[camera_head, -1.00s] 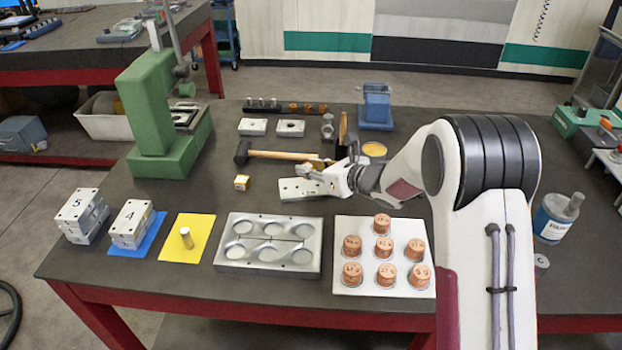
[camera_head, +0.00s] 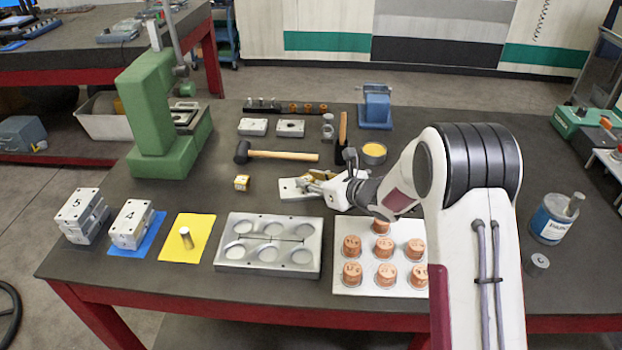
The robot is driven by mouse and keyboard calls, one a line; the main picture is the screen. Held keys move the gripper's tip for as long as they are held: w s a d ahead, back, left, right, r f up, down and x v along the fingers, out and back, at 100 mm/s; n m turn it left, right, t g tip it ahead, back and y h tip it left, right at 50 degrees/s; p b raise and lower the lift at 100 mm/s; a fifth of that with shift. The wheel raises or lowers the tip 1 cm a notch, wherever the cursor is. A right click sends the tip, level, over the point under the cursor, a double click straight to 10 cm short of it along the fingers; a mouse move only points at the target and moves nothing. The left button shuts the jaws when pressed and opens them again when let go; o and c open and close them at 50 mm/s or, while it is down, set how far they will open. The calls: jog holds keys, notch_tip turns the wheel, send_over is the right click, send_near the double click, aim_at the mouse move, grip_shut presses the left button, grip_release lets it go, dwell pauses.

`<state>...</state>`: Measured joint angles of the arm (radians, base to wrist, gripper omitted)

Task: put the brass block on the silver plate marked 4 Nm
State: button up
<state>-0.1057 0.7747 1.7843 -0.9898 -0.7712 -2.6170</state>
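A small brass block (camera_head: 241,183) with a dark mark on its face sits on the dark bench, left of a silver plate (camera_head: 290,191). My gripper (camera_head: 310,186) is low over the right part of this plate and covers much of it. Brass-coloured surfaces (camera_head: 322,175) show at my gripper, above the plate. I cannot tell whether they belong to a second block or whether it is held or rests on the plate. The fingertips are too small and covered to tell open from shut. Marking on the plate is not readable.
Two silver plates (camera_head: 253,127) (camera_head: 290,128) lie at the back. A mallet (camera_head: 283,156) lies behind my gripper, with a tin of yellow stuff (camera_head: 373,153) to its right. A mould base (camera_head: 268,246) and a white board of copper pieces (camera_head: 345,284) stand in front. A green press (camera_head: 160,120) stands left.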

jog(key=shift+o, duration=0.6)
jog(key=shift+r, duration=0.2)
jog(key=shift+d, duration=0.1)
jog(key=shift+v, duration=5.95)
jog(key=shift+f, duration=0.1)
